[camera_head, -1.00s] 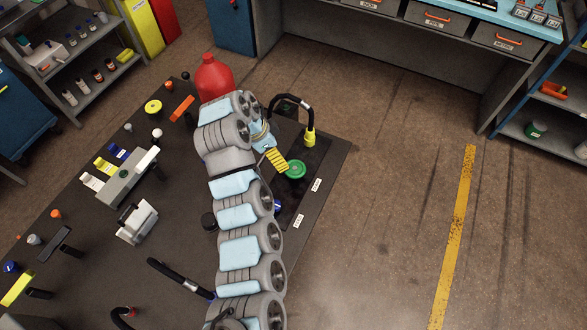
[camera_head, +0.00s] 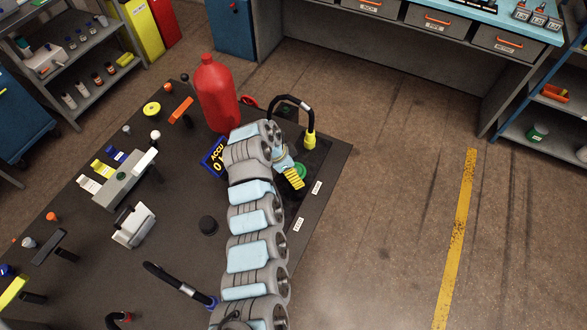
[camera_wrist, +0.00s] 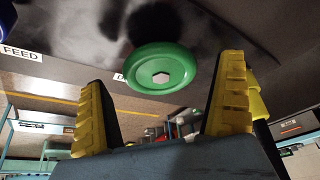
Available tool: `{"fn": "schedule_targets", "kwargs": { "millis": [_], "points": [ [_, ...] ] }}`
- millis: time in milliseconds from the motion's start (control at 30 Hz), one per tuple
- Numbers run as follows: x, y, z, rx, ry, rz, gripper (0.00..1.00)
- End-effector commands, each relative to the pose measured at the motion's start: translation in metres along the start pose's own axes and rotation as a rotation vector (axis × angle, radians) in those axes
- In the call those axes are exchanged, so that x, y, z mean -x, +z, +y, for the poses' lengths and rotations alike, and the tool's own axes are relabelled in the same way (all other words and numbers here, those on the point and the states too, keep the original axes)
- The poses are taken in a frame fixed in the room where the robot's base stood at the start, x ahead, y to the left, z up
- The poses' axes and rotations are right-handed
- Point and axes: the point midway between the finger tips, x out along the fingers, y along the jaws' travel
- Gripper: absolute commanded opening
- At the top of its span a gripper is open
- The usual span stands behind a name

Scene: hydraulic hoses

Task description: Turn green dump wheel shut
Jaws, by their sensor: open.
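The green dump wheel (camera_wrist: 161,68) is a round disc with a pale hex nut at its centre. In the wrist view it lies between and beyond the two yellow ribbed fingers of my gripper (camera_wrist: 165,105), which are spread apart and hold nothing. In the head view the green wheel (camera_head: 299,170) is partly hidden behind the yellow fingers of my gripper (camera_head: 292,178), near the right edge of the dark bench (camera_head: 325,165). Whether the fingers touch the wheel cannot be told.
A red cylinder (camera_head: 217,95) stands left of my wrist, with a blue ACCU sign (camera_head: 213,158) by it. A black hose (camera_head: 290,98) with a yellow fitting (camera_head: 309,139) arches just behind the wheel. A FEED label (camera_wrist: 22,52) shows in the wrist view. The floor to the right is clear.

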Motion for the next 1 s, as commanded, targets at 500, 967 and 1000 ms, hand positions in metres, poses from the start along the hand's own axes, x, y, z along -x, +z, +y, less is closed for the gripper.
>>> {"fn": "schedule_targets", "kwargs": {
  "millis": [500,967,1000],
  "points": [
    [-0.0044,0.0002,-0.0002,0.0,-0.001,0.0,0.71],
    [-0.0043,0.0,0.0,0.011,-0.006,0.0,0.37],
    [-0.004,-0.0001,-0.0002,0.018,-0.009,0.0,0.37]
  ]
}}
